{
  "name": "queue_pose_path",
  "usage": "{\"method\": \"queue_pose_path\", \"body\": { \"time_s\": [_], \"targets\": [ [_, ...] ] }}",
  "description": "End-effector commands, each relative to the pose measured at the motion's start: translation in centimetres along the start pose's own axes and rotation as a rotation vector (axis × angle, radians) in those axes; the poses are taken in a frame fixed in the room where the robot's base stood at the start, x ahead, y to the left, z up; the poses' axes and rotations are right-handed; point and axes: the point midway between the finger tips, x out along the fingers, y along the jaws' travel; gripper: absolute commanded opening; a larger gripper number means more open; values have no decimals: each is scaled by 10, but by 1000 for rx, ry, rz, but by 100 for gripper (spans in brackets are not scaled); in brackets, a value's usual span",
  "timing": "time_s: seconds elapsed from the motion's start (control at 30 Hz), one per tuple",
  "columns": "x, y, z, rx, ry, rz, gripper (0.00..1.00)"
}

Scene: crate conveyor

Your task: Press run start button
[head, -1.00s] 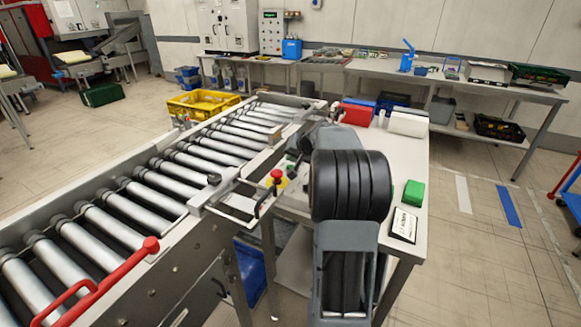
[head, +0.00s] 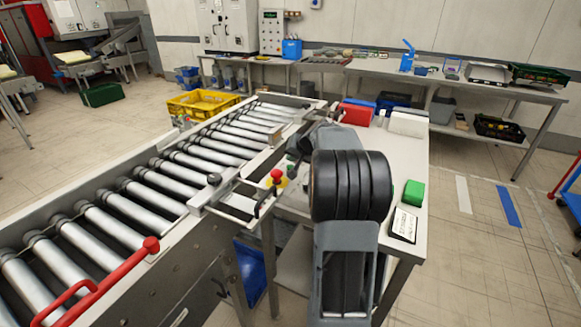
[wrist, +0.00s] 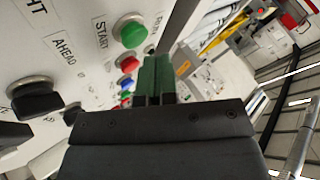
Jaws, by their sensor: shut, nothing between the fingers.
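In the wrist view a white control panel (wrist: 75,22) fills the left side. A round green button (wrist: 130,30) sits beside the printed word START. A red button (wrist: 127,63) and smaller coloured buttons or lamps lie below it. My gripper (wrist: 155,62) shows as dark green fingers, shut and empty. In the picture its tips are just below and right of the green button; I cannot tell whether they touch the panel. In the head view my arm hides the gripper and these buttons.
A black selector knob (wrist: 37,97) near the word AHEAD sticks out of the panel. In the head view the roller conveyor (head: 222,192) lies left of my arm, with a red mushroom button (head: 277,175) between them. A green box (head: 413,192) stands on the table right.

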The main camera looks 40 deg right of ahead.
Motion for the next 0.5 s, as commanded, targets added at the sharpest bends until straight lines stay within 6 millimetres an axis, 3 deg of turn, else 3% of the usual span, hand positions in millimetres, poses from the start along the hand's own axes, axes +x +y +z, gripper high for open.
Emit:
{"method": "queue_pose_path", "body": {
  "time_s": [0.5],
  "targets": [
    [6,4,4,0,1,0,0]
  ]
}}
